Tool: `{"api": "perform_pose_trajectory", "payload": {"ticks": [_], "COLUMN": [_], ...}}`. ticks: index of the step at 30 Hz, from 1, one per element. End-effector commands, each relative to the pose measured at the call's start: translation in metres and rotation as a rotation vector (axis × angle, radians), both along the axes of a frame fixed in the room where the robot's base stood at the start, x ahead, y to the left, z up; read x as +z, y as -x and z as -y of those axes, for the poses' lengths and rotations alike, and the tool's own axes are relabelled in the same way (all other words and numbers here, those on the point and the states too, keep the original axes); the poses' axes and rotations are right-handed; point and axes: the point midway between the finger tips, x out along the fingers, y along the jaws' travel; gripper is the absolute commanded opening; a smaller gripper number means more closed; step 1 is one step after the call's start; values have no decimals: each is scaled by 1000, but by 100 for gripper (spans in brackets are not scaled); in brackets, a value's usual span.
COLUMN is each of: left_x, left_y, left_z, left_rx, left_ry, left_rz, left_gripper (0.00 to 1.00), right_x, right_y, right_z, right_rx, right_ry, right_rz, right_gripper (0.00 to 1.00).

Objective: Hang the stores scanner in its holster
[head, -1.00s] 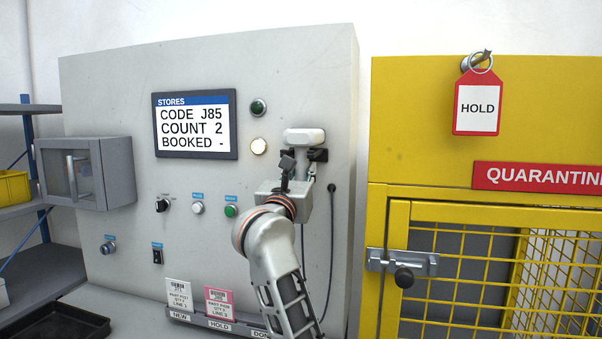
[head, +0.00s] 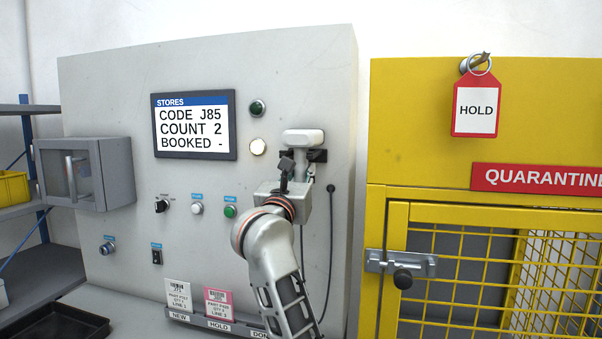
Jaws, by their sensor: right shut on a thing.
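The stores scanner (head: 303,137) shows as a white rounded head at the upper right of the grey panel. The black holster (head: 318,156) is on the panel, just below and behind the scanner head. My right gripper (head: 289,163) is in front of the holster, directly below the scanner head, and is shut on the scanner. The scanner's handle is mostly hidden behind my gripper and wrist. I cannot tell whether the scanner rests in the holster or is just in front of it. My left gripper is not in view.
The stores screen (head: 194,126) reads code J85, count 2, booked blank. A dark cable (head: 331,235) hangs right of my wrist. Lamps, knobs and card slots lie left of my arm. The yellow quarantine cage (head: 415,120) stands at right with a red HOLD tag (head: 477,107).

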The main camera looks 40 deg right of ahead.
Motion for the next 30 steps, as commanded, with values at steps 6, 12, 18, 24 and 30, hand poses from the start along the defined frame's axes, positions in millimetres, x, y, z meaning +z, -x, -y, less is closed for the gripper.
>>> {"api": "perform_pose_trajectory", "payload": {"ticks": [6,12,18,24,30], "left_x": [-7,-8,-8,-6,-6], "left_y": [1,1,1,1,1], "left_z": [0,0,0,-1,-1], "left_rx": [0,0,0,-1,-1], "left_ry": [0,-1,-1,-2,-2], "left_rz": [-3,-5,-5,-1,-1], "left_gripper": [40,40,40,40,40], "right_x": [-10,-9,-9,-10,-14], "right_y": [0,0,0,0,8], "right_z": [0,0,0,0,-11], "right_rx": [0,0,0,0,3], "right_ry": [0,1,1,-1,-1], "right_rz": [0,1,1,-1,0], "right_gripper": [1,1,42,42,42]}}
